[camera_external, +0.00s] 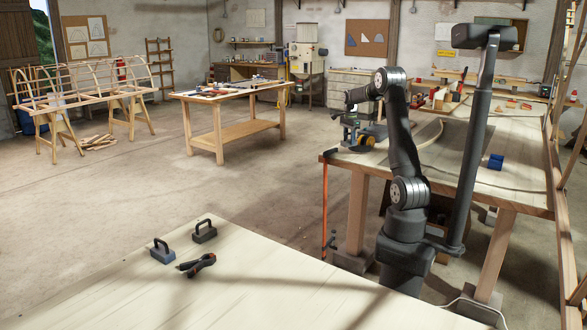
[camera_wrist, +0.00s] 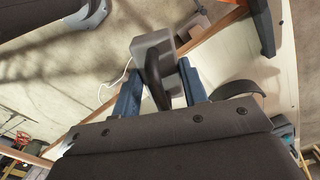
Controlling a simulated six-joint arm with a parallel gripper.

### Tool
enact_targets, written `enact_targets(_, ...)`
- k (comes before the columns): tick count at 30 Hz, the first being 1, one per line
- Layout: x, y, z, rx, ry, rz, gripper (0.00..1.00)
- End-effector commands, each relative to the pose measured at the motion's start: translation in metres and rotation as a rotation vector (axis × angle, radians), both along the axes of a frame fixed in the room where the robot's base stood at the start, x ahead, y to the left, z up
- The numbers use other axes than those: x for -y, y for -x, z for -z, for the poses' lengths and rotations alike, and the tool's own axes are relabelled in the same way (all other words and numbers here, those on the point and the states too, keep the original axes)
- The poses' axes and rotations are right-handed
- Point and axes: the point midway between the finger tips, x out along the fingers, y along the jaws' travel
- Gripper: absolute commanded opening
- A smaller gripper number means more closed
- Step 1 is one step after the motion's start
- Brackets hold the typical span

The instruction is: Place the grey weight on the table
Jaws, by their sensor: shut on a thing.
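My gripper (camera_wrist: 157,95) has two blue fingers, and they are shut on the dark handle of a grey weight (camera_wrist: 152,45) in the wrist view. The weight's grey block shows beyond the fingers, over the table's wooden edge in that picture. I cannot tell its height above the top. In the external view my gripper (camera_external: 350,128) is at the left corner of the pale-topped workbench (camera_external: 465,150); the held weight is too small to make out there.
A blue weight (camera_external: 495,162) sits on the workbench to the right, and a bent lath (camera_external: 432,132) is near my arm. The pale front table (camera_external: 270,290) bears a blue-grey weight (camera_external: 162,251), a dark weight (camera_external: 204,231) and a black clamp (camera_external: 197,265). Much of it is bare.

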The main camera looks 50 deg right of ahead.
Motion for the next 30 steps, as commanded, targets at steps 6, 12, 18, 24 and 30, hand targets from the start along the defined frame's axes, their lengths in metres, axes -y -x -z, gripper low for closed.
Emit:
enact_targets(6,0.072,0.068,-0.002,0.002,0.002,0.366,0.00)
enact_targets(12,0.126,0.137,-0.001,0.002,0.003,0.696,0.00)
enact_targets(18,0.162,0.200,-0.001,0.001,0.001,0.971,0.00)
enact_targets(24,0.178,0.236,-0.001,0.002,0.002,1.124,0.00)
enact_targets(30,0.182,0.245,-0.002,0.002,0.002,1.164,0.00)
